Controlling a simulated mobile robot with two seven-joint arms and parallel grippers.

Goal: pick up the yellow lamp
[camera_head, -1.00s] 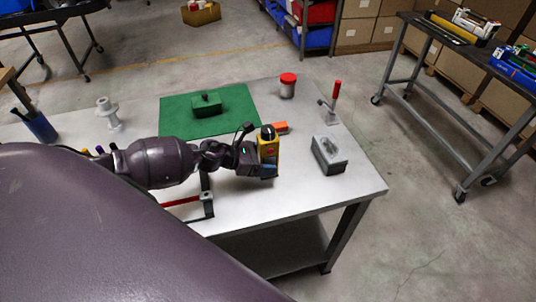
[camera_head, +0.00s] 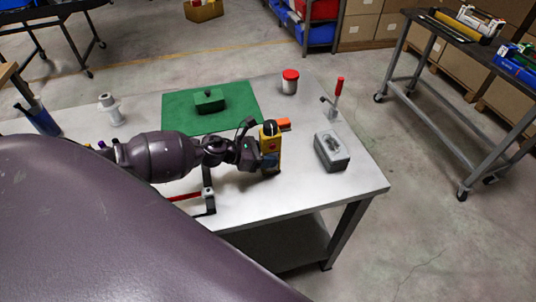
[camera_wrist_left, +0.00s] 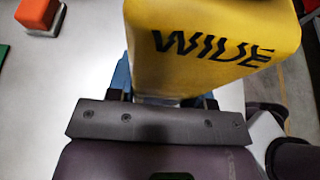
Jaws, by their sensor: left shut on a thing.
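The yellow lamp (camera_head: 271,143) has a dark top and stands roughly upright near the front right part of the grey-white table (camera_head: 285,205). My left gripper (camera_head: 268,160) reaches it from the left and is shut on its body. In the left wrist view the lamp (camera_wrist_left: 210,45) fills the upper middle, with dark lettering on its yellow face. The blue fingers of the gripper (camera_wrist_left: 165,92) show only partly beside it. Whether the lamp's base touches the table cannot be told. My right gripper is in neither view.
A green mat (camera_head: 240,108) carries a green box. A red-and-black tool (camera_head: 205,200) lies in front.

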